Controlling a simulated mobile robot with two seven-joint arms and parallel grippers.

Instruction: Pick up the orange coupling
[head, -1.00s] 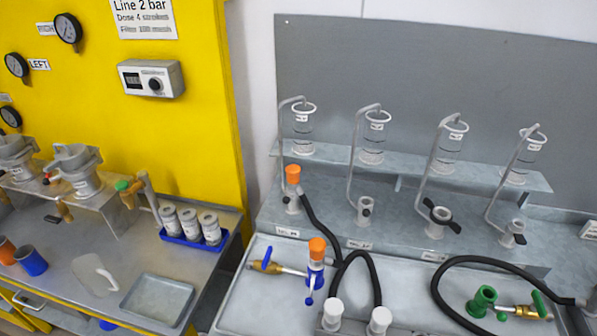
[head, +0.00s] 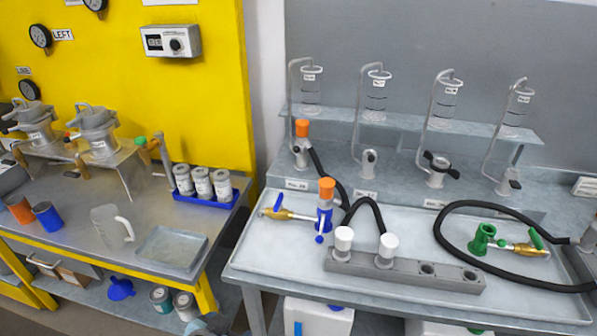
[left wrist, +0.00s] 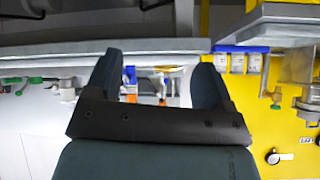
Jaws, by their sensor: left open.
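Two orange parts could be the orange coupling. One orange piece (head: 326,189) sits upright on a blue fitting (head: 324,219) in the pale tray, beside a brass valve with a blue handle. The other orange piece (head: 302,128) tops a grey fitting on the raised step behind, by a black hose. My left gripper (left wrist: 155,80) shows in the left wrist view, with its two dark fingers apart and nothing between them. Small orange and blue bits (left wrist: 130,76) show far beyond the fingers.
The pale tray (head: 262,256) holds a grey bar (head: 405,272) with two white caps, a black hose and a green fitting (head: 482,240). Glass cylinders stand on a shelf behind. A yellow bench at left carries cups, a jug and a blue rack of cans (head: 205,197).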

